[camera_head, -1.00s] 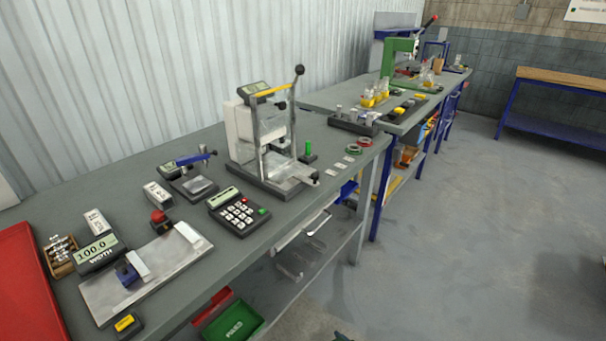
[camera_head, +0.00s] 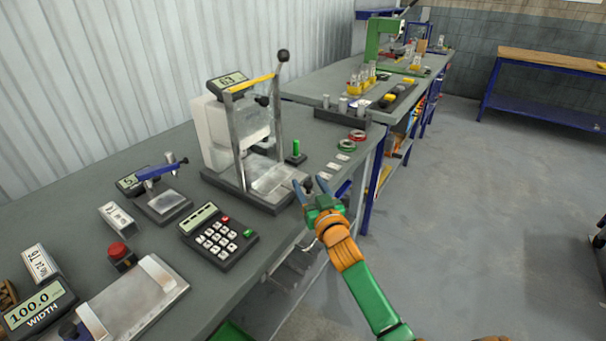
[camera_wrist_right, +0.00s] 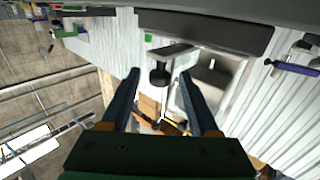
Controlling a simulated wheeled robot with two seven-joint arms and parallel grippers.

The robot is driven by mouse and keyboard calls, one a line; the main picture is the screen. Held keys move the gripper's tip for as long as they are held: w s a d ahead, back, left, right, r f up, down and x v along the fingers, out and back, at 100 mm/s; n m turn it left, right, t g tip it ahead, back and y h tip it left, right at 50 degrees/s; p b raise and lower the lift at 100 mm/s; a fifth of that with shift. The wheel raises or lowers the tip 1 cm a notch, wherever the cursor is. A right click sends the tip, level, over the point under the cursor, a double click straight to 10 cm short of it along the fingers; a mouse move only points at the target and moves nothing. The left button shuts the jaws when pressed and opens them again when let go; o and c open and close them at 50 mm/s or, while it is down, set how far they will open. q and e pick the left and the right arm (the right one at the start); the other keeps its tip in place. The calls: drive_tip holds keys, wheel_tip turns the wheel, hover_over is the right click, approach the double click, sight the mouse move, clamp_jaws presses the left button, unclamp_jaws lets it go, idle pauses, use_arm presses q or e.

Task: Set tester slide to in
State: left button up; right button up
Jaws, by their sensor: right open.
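The tester (camera_head: 222,132) is a pale box with an upright metal frame and a black-knobbed lever, standing on a dark base. Its slide (camera_head: 272,180) is a flat metal plate low at the front. A small black knob (camera_head: 307,184) sits at the slide's front end, near the table edge. My right gripper (camera_head: 312,190) is open at that knob, one finger on each side in the picture. In the right wrist view the black knob (camera_wrist_right: 160,76) shows between the open fingertips, with a visible gap on both sides. My left gripper is not in view.
A keypad box (camera_head: 218,236) and a blue-lever gauge (camera_head: 160,190) stand left of the tester. The floor (camera_head: 480,220) to the right is clear.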

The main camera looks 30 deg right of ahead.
drive_tip(key=shift+w+d+r, duration=0.2)
drive_tip(key=shift+w, duration=0.25)
drive_tip(key=w, duration=0.2)
drive_tip(key=w+d+f, duration=0.1)
drive_tip(key=shift+f, duration=0.1)
drive_tip(key=shift+s+a, duration=0.1)
drive_tip(key=shift+s+r, duration=0.1)
drive_tip(key=shift+r, duration=0.15)
drive_tip(key=shift+c, duration=1.2)
drive_tip(key=shift+a, duration=0.1)
clamp_jaws()
drive_tip(key=shift+f, duration=0.1)
